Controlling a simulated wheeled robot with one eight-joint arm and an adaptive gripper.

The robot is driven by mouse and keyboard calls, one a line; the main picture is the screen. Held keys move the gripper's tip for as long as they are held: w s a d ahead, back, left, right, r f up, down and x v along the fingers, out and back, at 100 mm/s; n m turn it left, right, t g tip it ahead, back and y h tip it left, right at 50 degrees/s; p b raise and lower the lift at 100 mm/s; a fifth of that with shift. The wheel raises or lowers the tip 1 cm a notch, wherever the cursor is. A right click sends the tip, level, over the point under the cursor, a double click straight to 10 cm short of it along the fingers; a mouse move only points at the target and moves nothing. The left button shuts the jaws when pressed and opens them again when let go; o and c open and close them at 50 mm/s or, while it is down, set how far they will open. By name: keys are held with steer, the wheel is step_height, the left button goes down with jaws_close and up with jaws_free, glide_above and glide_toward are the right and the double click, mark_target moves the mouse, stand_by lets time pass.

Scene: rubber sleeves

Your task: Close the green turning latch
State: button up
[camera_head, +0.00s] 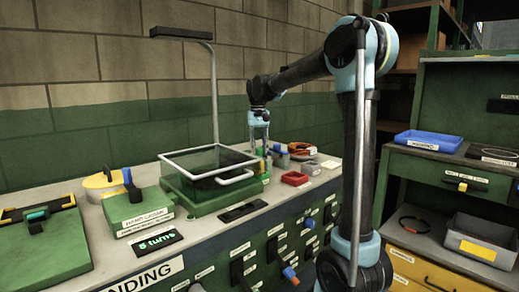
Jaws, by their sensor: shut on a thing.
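My gripper (264,146) reaches down from the arm at the back right corner of the green box with the clear framed cover (208,163). It is shut on a small part there, which appears to be the green turning latch (268,164). The latch is small and partly hidden by the fingers, so its exact angle cannot be told. A yellow piece shows beside the fingertips. The framed cover lies low over the green box.
A green box with a blue handle (128,178) and a larger green box (38,240) stand to the left. A red tray (294,179) and several small items lie right of my gripper. A lamp post (213,95) rises behind the cover. Knobs and switches line the bench front.

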steer(key=n, duration=0.4)
steer(key=shift+n, duration=2.1)
steer(key=shift+d, duration=0.1)
steer(key=o, duration=1.1)
step_height(320, 180, up, 12)
steer(key=shift+f, duration=0.1)
